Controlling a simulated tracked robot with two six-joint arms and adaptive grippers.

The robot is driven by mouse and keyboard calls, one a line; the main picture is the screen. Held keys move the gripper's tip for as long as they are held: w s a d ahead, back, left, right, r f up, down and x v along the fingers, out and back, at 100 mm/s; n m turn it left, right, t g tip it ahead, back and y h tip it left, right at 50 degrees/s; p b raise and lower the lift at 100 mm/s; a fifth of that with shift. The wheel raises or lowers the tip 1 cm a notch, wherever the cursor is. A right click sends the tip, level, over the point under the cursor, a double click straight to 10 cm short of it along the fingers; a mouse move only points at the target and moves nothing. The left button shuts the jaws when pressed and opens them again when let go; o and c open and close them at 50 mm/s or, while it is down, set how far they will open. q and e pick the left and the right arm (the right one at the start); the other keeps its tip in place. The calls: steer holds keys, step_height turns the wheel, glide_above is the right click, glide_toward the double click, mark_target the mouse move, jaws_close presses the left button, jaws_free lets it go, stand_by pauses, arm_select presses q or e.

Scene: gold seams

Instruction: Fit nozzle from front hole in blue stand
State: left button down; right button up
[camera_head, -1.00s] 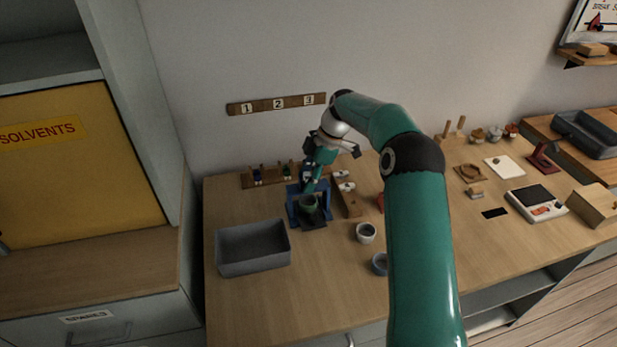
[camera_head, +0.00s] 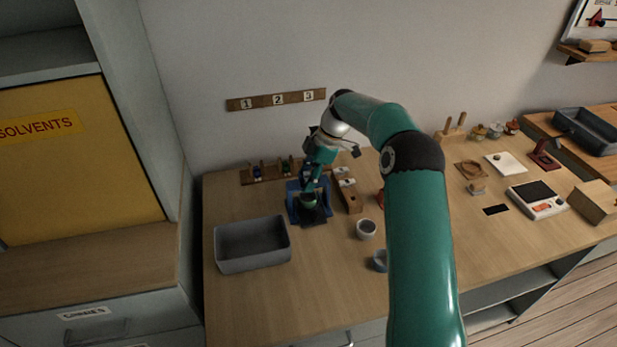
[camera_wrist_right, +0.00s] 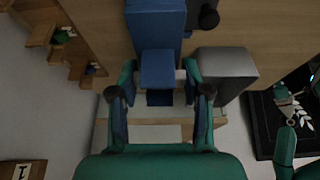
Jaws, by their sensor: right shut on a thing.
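The blue stand (camera_head: 294,208) is on the bench, left of the wooden block with white-topped pieces (camera_head: 354,204). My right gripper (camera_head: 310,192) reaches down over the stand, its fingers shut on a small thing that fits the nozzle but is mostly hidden. In the right wrist view, blue stand parts (camera_wrist_right: 157,22) lie ahead of the two fingers (camera_wrist_right: 160,88). Whether the nozzle is seated is hidden. My left gripper is not in view.
A grey bin (camera_head: 252,262) stands left of the stand. A white cup (camera_head: 366,229) and a grey-blue cup (camera_head: 380,261) are to the right. A wooden rack (camera_head: 262,178) with small coloured pieces is behind.

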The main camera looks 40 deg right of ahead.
steer(key=shift+f, duration=0.25)
stand_by(0.4)
steer(key=o, duration=0.8)
steer(key=shift+o, duration=0.2)
steer(key=shift+r, duration=0.1)
steer(key=shift+p+v, duration=1.7)
steer(key=shift+v, duration=0.7)
steer(key=shift+w, duration=0.1)
